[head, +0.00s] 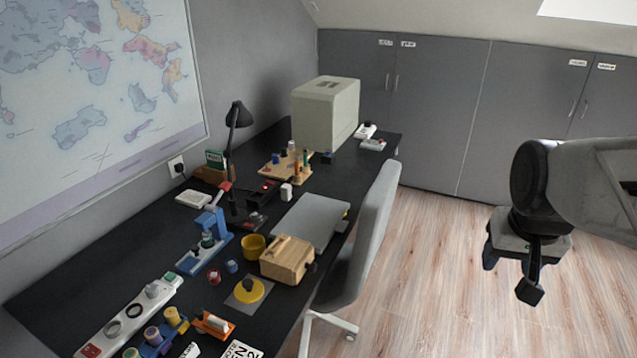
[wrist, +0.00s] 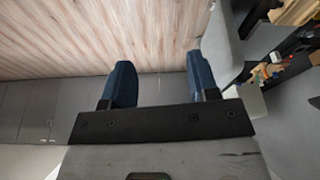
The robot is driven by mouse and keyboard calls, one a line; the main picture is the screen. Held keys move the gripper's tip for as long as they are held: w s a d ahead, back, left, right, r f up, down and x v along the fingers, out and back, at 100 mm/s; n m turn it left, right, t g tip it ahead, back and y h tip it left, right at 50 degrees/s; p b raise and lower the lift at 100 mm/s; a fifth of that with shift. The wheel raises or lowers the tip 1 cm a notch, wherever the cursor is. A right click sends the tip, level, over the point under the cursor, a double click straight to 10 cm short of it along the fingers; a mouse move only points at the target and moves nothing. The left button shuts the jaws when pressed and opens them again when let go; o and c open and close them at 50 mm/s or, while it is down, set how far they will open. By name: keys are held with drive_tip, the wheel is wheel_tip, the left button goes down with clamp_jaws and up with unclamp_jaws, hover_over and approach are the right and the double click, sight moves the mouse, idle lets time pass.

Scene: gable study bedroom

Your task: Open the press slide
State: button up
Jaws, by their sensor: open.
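A small blue press (head: 208,238) stands on the dark desk in the head view, left of the middle. It is upright on a blue base, and a red-tipped lever (head: 224,187) shows above it. Its slide is too small to make out, so I cannot tell how far open it is. My gripper (head: 520,262) hangs over the floor at the right, far from the press and clear of the desk. In the wrist view its two blue fingers (wrist: 160,82) are apart with nothing between them. The press does not clearly show in the wrist view.
A grey chair (head: 368,235) stands at the desk's front edge, between my gripper and the press. Near the press are a yellow cup (head: 253,247), a wooden box (head: 287,259) and a desk lamp (head: 237,115). The wooden floor (head: 430,270) is free.

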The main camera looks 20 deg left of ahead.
drive_tip(key=w+a+f+n, duration=0.1)
drive_tip(key=w+a, duration=0.4)
drive_tip(key=a, duration=0.4)
drive_tip(key=w+a+f+n+y, duration=0.1)
drive_tip(key=w+a+f, duration=0.1)
drive_tip(key=w+a, duration=0.55)
drive_tip(key=w+a+f+n, duration=0.1)
drive_tip(key=w+a, duration=0.3)
drive_tip(key=a, duration=0.7)
drive_tip(key=n+y, duration=0.2)
drive_tip(key=n, duration=0.3)
approach(195, 248)
drive_tip(key=shift+w+a+f, duration=0.15)
drive_tip(key=shift+w+f, duration=0.1)
drive_tip(key=shift+f, duration=0.1)
drive_tip(key=shift+f, duration=0.1)
drive_tip(key=shift+x, duration=3.8)
